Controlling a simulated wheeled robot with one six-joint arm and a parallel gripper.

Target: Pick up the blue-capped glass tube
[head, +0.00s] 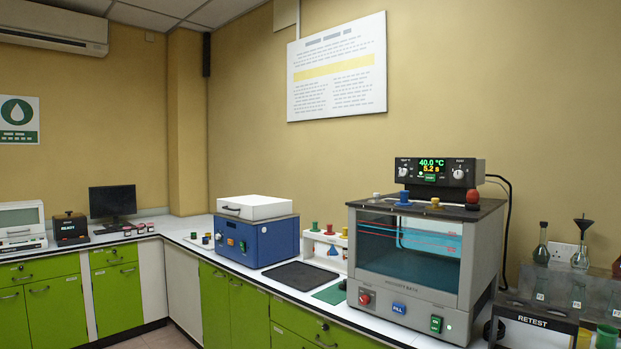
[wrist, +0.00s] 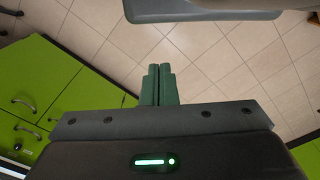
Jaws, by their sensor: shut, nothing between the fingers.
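The gripper is not visible in the head view, and the blue cap is not visible in the wrist view.
The bath (head: 410,260) stands on the white counter (head: 178,236). Left of it are a white rack (head: 325,250) with coloured caps, a dark mat (head: 300,275) and a blue instrument (head: 245,238). A retest stand (head: 535,322) with glassware is at right. Green cabinets (wrist: 40,75) flank open floor.

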